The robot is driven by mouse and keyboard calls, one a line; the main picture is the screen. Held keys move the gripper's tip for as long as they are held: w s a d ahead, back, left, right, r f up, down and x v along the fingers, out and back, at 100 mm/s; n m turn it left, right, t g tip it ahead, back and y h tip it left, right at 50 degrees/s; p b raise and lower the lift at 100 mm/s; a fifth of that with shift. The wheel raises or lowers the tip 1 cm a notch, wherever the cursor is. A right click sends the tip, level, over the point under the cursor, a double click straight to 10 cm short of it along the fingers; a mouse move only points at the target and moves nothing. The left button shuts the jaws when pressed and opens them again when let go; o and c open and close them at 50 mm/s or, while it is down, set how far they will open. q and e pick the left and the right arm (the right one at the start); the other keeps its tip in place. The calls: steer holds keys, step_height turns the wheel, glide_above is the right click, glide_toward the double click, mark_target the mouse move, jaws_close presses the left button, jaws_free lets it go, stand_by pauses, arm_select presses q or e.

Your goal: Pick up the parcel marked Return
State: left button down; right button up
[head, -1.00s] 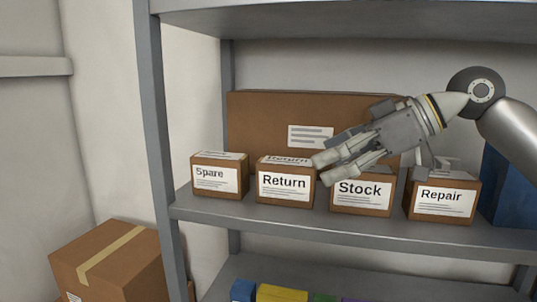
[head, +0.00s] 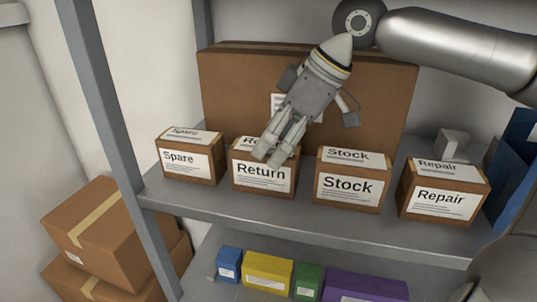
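The parcel marked Return (head: 262,178) is a small brown box with white labels on its front and top. It stands on the grey shelf, second from the left in a row of similar boxes. My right gripper (head: 271,155) comes in from the upper right and points down-left. Its two fingertips overlap the parcel's top and hide part of the top label. A narrow gap shows between the fingers, and nothing is held. I cannot tell whether the tips touch the parcel. My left gripper is not in view.
The Spare box (head: 187,163) stands left of the Return parcel, with Stock (head: 347,190) and Repair (head: 441,199) to the right. A large carton (head: 385,105) stands behind. A shelf post (head: 107,110) rises at left. Coloured boxes (head: 268,270) sit on the shelf below.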

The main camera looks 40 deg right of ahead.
mark_target(257, 163)
steer(key=shift+w+a+f+p, duration=0.3)
steer(key=shift+a+f+p, duration=0.05)
steer(key=shift+a+f, duration=0.2)
steer(key=shift+w+a+f+p, duration=0.25)
steer(key=shift+a+f+p, duration=0.1)
steer(key=shift+a+f, duration=0.15)
steer(key=x, duration=0.1)
steer(key=p+x, duration=0.1)
steer(key=x, duration=0.1)
steer(key=shift+w+d, duration=0.1)
steer(key=shift+d, duration=0.25)
steer(key=shift+w+f, duration=0.15)
steer(key=shift+f, duration=0.1)
steer(key=shift+a, duration=0.15)
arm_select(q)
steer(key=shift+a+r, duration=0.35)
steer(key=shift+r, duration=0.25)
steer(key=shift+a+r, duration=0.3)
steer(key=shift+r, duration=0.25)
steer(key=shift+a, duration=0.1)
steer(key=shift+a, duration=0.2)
arm_select(e)
steer(key=shift+f, duration=0.2)
steer(key=c, duration=1)
